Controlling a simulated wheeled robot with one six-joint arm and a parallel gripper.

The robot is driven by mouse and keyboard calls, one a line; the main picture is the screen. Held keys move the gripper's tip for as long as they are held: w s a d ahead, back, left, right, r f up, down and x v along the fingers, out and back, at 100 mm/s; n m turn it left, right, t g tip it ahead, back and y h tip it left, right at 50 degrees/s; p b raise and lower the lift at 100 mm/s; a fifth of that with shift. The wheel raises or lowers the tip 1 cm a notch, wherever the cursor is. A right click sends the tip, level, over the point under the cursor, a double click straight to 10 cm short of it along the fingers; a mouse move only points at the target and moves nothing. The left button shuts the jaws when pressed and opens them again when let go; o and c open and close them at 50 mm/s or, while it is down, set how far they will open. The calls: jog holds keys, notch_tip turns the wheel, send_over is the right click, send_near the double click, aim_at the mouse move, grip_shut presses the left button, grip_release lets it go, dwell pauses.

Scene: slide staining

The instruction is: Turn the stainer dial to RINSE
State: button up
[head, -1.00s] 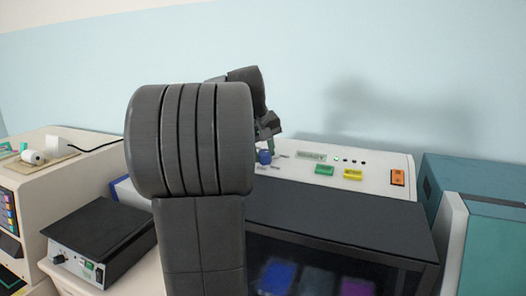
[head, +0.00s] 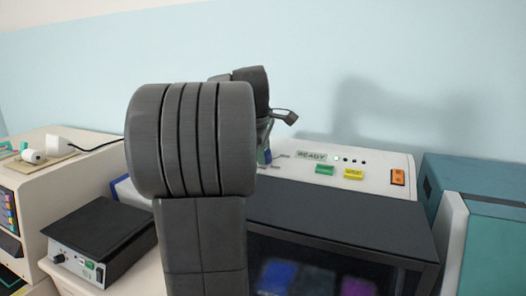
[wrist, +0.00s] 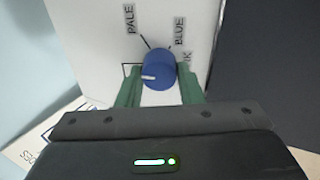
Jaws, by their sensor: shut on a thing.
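The stainer dial (wrist: 160,70) is a round blue knob with a white pointer mark, on the stainer's white panel. In the wrist view the mark points left. The labels PALE (wrist: 130,18) and BLUE (wrist: 180,30) show above the dial, and a label ending in K is partly hidden at its right. I cannot read a RINSE label. My gripper (wrist: 160,90) has green fingers on both sides of the dial and is shut on it. In the head view, my arm mostly hides the dial (head: 266,157) and the fingers.
The stainer panel has a READY display (head: 312,156), a green button (head: 325,169), a yellow button (head: 353,173) and an orange switch (head: 397,177). A dark box (head: 100,240) with a control front stands at left. A teal machine (head: 480,190) stands at right.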

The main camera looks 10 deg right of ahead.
jog(key=shift+r+n, duration=0.1)
jog(key=shift+n, duration=0.8)
jog(key=o, duration=1)
jog(key=v, duration=1.3)
jog(key=shift+s+r+b, duration=0.2)
jog(key=shift+r+b, duration=0.15)
jog(key=shift+b, duration=0.05)
jog(key=shift+f, duration=0.15)
